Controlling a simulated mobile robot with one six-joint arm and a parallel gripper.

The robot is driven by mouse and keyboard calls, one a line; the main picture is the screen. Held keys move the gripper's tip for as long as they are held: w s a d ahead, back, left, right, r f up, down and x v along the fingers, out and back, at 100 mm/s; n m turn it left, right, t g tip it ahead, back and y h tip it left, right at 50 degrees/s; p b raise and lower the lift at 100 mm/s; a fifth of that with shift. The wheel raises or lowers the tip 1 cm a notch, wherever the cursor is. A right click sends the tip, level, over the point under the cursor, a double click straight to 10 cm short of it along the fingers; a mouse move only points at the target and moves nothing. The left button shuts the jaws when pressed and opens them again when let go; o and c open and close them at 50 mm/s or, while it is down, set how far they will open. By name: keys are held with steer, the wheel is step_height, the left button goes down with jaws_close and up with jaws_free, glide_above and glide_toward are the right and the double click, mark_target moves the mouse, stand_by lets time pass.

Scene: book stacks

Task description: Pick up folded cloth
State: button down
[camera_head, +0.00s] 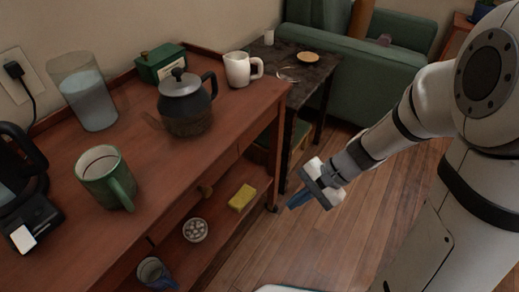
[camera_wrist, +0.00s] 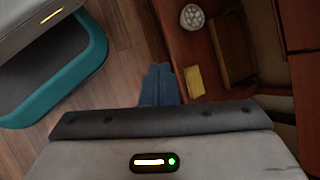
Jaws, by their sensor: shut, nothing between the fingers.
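A small yellow rectangular item (camera_head: 242,197), which looks like the folded cloth, lies on the lower shelf of the wooden cabinet near its open front edge. It also shows in the wrist view (camera_wrist: 194,80), just right of the fingers. I cannot tell its folds at this size. My gripper (camera_head: 295,199) has blue fingers and hangs over the floor in front of the cabinet, to the right of the yellow item and apart from it. In the wrist view the fingers (camera_wrist: 160,84) are together with nothing between them.
The lower shelf also holds a round dish of pale pieces (camera_head: 195,230) and a blue-grey mug (camera_head: 153,272). The wooden floor (camera_head: 310,245) is clear.

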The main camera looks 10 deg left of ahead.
steer(key=w+a+f+m+y, duration=0.3)
steer(key=a+f+m, duration=0.1)
steer(key=f, duration=0.1)
steer(key=m+t, duration=0.7)
steer(key=m, duration=0.5)
glide_toward(248, 200)
steer(key=s+d, duration=0.1)
steer(key=d, duration=0.2)
steer(key=w+a+b, duration=0.1)
steer(key=a, duration=0.2)
steer(key=w+a+f+b, duration=0.1)
steer(key=w+a+b, duration=0.1)
steer(key=a, duration=0.2)
steer(key=w+a+f+b, duration=0.1)
steer(key=a+b, duration=0.1)
steer(key=a, duration=0.2)
steer(key=shift+w, duration=0.2)
steer(key=shift+d+f+b, duration=0.1)
steer(key=shift+f+b, duration=0.2)
steer(key=shift+b, duration=0.25)
steer(key=shift+d, duration=0.1)
steer(key=shift+s+d+f+m, duration=0.15)
steer(key=shift+s+d, duration=0.2)
steer(key=shift+d, duration=0.4)
steer(key=shift+s+d+m, duration=0.15)
steer(key=shift+s+d, duration=0.2)
steer(key=shift+d, duration=0.35)
